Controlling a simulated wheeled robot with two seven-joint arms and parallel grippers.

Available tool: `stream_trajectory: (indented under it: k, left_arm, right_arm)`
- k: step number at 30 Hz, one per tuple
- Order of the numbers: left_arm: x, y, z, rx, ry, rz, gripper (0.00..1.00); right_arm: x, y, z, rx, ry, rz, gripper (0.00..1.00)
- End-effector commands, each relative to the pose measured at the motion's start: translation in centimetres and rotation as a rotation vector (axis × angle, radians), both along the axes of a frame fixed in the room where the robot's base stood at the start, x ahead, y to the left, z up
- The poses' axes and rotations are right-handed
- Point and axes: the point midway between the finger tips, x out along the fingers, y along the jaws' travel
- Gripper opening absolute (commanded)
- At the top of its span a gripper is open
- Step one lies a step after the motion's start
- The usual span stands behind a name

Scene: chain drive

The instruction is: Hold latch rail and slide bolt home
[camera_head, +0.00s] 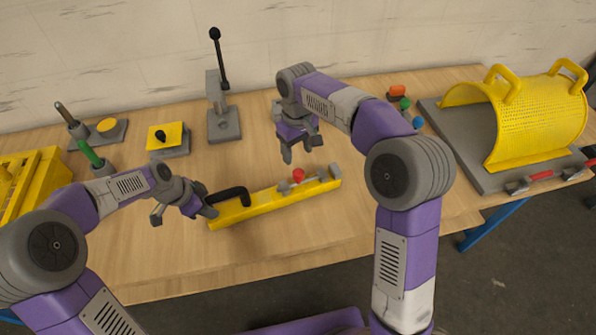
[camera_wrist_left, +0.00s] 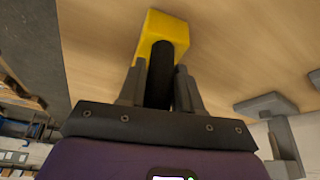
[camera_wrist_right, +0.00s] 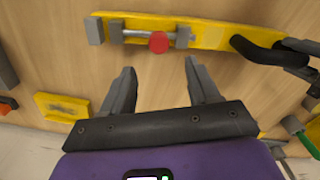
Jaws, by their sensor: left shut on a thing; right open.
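The yellow latch rail (camera_head: 262,203) lies on the bench, with a black handle (camera_head: 232,194) at its left end. My left gripper (camera_head: 205,206) is shut on that handle; the left wrist view shows the handle (camera_wrist_left: 161,72) between its fingers. The grey bolt (camera_wrist_right: 133,35) with a red knob (camera_head: 298,174) lies along the rail's right part in the head view. My right gripper (camera_head: 299,153) is open and empty, just behind and above the knob. In the right wrist view the red knob (camera_wrist_right: 158,42) shows beyond the open fingertips (camera_wrist_right: 161,72), apart from them.
A grey lever stand (camera_head: 223,122) and a yellow-topped switch box (camera_head: 169,138) stand behind the rail. A yellow perforated guard (camera_head: 535,115) on a grey plate fills the right side. Small coloured knobs (camera_head: 398,91) lie at the back. The bench front is clear.

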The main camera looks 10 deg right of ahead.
Motion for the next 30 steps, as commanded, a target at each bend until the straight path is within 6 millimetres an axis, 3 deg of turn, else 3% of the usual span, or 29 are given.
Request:
stream_trajectory:
  k: [9, 15, 27, 30]
  left_arm:
    - [0.0, 0.0, 0.0, 0.0, -0.001, -0.001, 0.0]
    - [0.0, 0.0, 0.0, 0.0, -0.002, -0.001, 0.0]
    - [0.0, 0.0, 0.1, -0.001, -0.001, 0.0, 0.0]
    - [0.0, 0.0, 0.1, -0.001, -0.001, 0.0, 0.0]
  right_arm:
    - [-0.1, -0.1, -6.6, -0.001, 0.005, -0.003, 0.6]
    - [0.0, -0.1, -9.1, -0.002, 0.002, -0.005, 0.6]
    - [0.0, -0.1, -9.9, -0.001, 0.0, -0.006, 0.6]
    - [0.0, -0.1, -9.9, -0.001, 0.0, -0.005, 0.47]
